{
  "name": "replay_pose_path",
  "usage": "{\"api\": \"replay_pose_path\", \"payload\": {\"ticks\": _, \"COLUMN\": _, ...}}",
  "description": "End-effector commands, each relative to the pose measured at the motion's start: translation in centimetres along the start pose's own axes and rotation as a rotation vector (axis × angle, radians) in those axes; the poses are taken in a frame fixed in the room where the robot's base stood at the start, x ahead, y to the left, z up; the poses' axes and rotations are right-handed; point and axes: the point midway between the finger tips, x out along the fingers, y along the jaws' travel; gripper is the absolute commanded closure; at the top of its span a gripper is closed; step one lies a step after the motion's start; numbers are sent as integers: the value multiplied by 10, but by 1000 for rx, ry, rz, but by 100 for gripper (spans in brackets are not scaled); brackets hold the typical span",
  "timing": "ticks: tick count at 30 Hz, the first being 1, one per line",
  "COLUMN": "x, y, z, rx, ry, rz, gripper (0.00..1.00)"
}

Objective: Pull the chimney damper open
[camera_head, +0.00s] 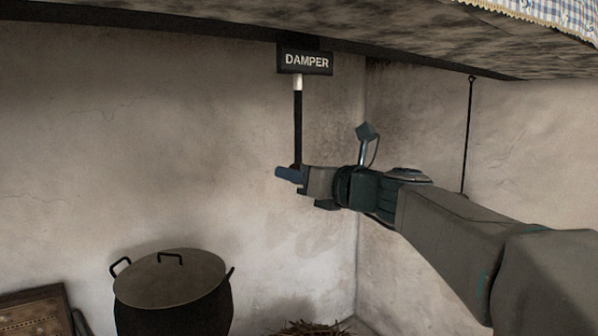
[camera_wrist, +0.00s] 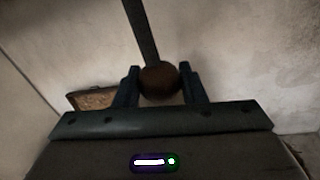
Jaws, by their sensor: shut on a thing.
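The damper sign (camera_head: 305,60), a dark plate lettered DAMPER, hangs under the dark beam. A dark damper rod (camera_head: 298,128) with a pale band at its top runs straight down from the sign. My gripper (camera_head: 288,174) is at the rod's lower end in the head view, where it hides most of that end. In the wrist view the rod (camera_wrist: 142,32) ends in a round brown knob (camera_wrist: 159,81). The knob sits between the two fingers of my gripper (camera_wrist: 160,86), which are shut on it.
A large lidded black pot (camera_head: 172,285) stands below left of my gripper. A thin hooked rod (camera_head: 468,135) hangs from the beam at right. Twigs (camera_head: 308,329) lie at the bottom, and a wooden box (camera_head: 38,312) is at lower left. Plaster wall is close behind.

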Motion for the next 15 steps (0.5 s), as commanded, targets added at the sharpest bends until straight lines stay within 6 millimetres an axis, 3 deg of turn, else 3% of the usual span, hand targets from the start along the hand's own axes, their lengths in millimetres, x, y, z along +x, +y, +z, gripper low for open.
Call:
{"api": "replay_pose_path", "payload": {"ticks": 1, "x": 0, "y": -4, "z": -17, "rx": 2, "ry": 2, "rz": 0, "gripper": 100}}
{"api": "replay_pose_path", "payload": {"ticks": 6, "x": 0, "y": -7, "z": -36, "rx": 1, "ry": 3, "rz": -1, "gripper": 100}}
{"api": "replay_pose_path", "payload": {"ticks": 15, "x": 0, "y": -8, "z": -40, "rx": 2, "ry": 7, "rz": -1, "gripper": 100}}
